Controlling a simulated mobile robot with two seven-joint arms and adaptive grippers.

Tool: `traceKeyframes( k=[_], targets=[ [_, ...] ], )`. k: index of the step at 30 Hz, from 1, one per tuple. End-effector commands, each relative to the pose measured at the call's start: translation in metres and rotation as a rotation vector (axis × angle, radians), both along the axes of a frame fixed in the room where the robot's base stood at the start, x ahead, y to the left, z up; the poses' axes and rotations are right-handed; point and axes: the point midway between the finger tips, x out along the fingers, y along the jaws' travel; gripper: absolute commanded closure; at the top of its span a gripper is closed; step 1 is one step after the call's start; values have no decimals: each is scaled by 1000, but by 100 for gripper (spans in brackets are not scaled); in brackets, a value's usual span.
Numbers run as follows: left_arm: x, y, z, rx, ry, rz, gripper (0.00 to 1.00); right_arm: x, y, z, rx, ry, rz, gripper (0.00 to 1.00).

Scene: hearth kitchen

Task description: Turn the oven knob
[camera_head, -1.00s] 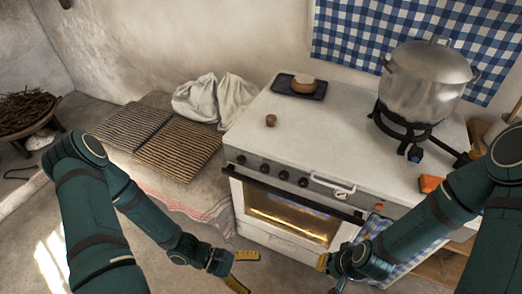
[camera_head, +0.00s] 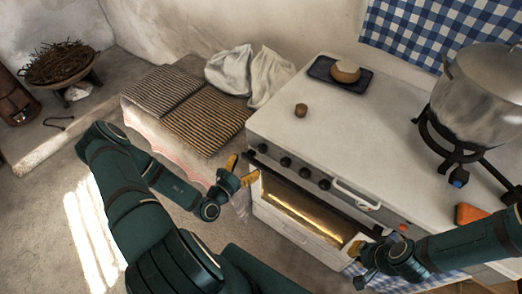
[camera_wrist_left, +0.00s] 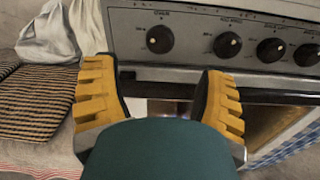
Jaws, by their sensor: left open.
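The white oven (camera_head: 306,208) has a row of several black knobs on its front panel. The leftmost knob (camera_head: 263,148) also shows in the left wrist view (camera_wrist_left: 159,39), with a pale dot on its face. My left gripper (camera_head: 241,170) is open and empty at the oven's left front, a little below the panel. In the left wrist view the leftmost knob lies just beyond and between its yellow fingertips (camera_wrist_left: 159,80), apart from them. My right gripper (camera_head: 357,262) is in front of the oven's lower right; its fingers are partly hidden by its wrist.
A large metal pot (camera_head: 482,95) stands on a burner at the right. Ribbed mats (camera_head: 205,120) and white sacks lie at the left.

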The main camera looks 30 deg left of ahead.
Motion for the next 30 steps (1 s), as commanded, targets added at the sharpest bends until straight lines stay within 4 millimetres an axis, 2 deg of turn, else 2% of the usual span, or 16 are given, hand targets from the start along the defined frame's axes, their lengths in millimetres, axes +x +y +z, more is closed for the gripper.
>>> traceKeyframes(
  k=[6, 12, 18, 26, 27, 29, 30],
  targets=[
    [43, -4, -1, 1, -1, -2, 28, -2, 0, -5, 0, 3, 2, 100],
    [70, -6, -1, 1, -2, -3, 28, -3, 0, -8, 2, 6, 4, 100],
    [81, -7, 0, 0, 1, -2, 28, -3, 1, -9, 2, 6, 6, 100],
    [82, -7, 0, 0, 1, -2, 28, -3, 1, -9, 2, 6, 6, 100],
    [82, -7, 0, 0, 1, -2, 34, -3, 1, -9, 2, 6, 6, 100],
    [82, -7, 0, 0, 1, -2, 55, -3, 1, -9, 2, 6, 6, 100],
    [82, -7, 0, 0, 1, -2, 69, -3, 1, -9, 2, 7, 5, 100]
  ],
)
